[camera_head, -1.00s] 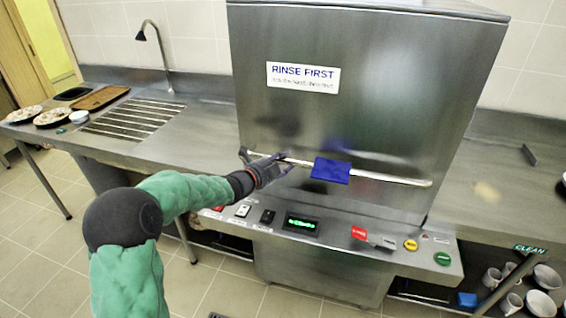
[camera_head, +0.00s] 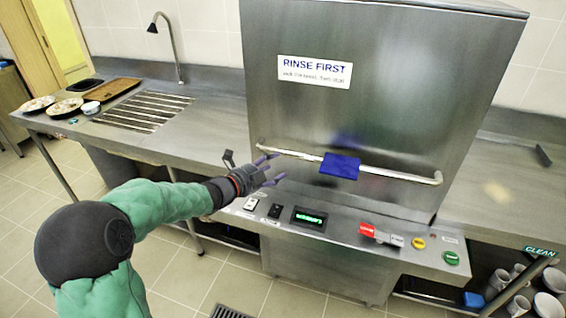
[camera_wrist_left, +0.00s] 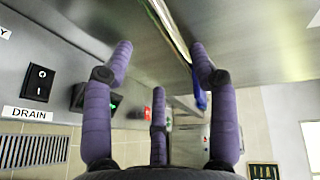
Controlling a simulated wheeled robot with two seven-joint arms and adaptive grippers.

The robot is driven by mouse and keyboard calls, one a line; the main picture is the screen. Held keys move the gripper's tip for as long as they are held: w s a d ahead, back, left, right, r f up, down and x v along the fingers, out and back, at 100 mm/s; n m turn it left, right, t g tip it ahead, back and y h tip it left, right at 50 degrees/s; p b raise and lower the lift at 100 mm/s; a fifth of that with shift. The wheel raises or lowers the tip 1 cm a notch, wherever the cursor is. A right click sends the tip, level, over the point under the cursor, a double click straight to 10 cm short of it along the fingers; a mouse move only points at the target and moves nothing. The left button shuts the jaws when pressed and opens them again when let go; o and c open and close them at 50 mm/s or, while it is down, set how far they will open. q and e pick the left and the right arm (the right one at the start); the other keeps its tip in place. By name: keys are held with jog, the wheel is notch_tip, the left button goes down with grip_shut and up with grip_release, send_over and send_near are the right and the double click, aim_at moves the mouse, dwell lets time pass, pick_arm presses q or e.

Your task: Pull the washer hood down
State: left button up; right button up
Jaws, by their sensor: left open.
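The washer hood (camera_head: 400,85) is a large brushed-steel box with a "RINSE FIRST" sign (camera_head: 315,72). Its lower edge is close above the control panel. A steel handle bar (camera_head: 405,176) crosses its front, with a blue cloth (camera_head: 340,166) draped near the middle. My left gripper (camera_head: 276,170) is open and empty, just below the left end of the bar. In the left wrist view, the purple fingers (camera_wrist_left: 160,65) are spread, and the bar (camera_wrist_left: 168,25) runs beyond them with the cloth (camera_wrist_left: 200,96) farther along. Contact with the bar cannot be told. My right gripper is out of view.
The control panel (camera_head: 350,250) with switches, a green display (camera_head: 309,219) and buttons juts out below the hood. A sink counter with a drain rack (camera_head: 145,112), tap and plates is at left. A right counter (camera_head: 495,200) has cups and bowls beneath it.

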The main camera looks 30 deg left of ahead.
pick_arm(q)
jog(key=shift+v, duration=1.35)
jog(key=shift+f, duration=0.1)
